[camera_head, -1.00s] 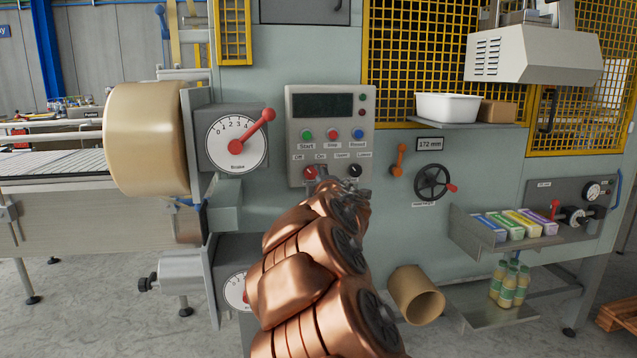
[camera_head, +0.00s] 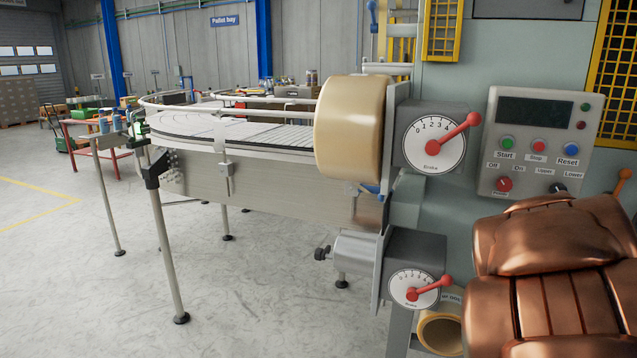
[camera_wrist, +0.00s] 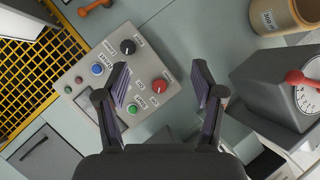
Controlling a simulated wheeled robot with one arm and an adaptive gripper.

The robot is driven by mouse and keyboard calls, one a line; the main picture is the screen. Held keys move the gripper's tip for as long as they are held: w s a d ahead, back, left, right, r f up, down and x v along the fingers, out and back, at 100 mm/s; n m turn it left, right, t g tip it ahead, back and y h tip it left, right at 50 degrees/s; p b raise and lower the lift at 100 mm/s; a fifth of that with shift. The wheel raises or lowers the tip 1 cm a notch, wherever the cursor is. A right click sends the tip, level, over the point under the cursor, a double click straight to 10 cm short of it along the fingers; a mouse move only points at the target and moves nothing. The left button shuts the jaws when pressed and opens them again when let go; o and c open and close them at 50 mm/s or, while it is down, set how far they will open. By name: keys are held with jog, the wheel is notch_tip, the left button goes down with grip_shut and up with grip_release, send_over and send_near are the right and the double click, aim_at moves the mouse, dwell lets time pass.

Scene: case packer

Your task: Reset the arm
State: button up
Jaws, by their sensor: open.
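My copper-coloured arm fills the lower right of the head view, and its gripper end is out of that frame. In the wrist view my gripper (camera_wrist: 162,92) is open, its two dark fingers apart with nothing between them. The grey control panel (camera_head: 540,142) is at the right of the head view, with green, red and blue buttons and a dark display. In the wrist view the control panel (camera_wrist: 112,102) lies behind and left of the fingers. The red knob (camera_wrist: 160,86) shows between the fingertips; I cannot tell whether anything touches it.
A tape roll (camera_head: 350,128) and a brake dial (camera_head: 434,146) with a red pointer stand left of the panel. A second dial (camera_head: 414,289) is below. A conveyor (camera_head: 265,175) runs left on legs. Open floor (camera_head: 100,290) lies at the lower left.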

jog(key=s+a+f+m+g+y+p, duration=0.1)
jog(key=s+a+f+g+y, duration=0.2)
jog(key=s+a, duration=0.6)
jog(key=s+a+f+m+g+y+p, duration=0.1)
jog(key=s+a+f+g+y+p, duration=0.1)
jog(key=s+a+f, duration=0.4)
jog(key=s+a+f+m+g+y+p, duration=0.1)
jog(key=s+a+f+g+y, duration=0.3)
jog(key=s+a, duration=1)
jog(key=s+f+g, duration=0.1)
jog(key=s+g, duration=0.1)
jog(key=s, duration=0.3)
jog(key=shift+s+f+p, duration=0.2)
jog(key=shift+s+p, duration=0.15)
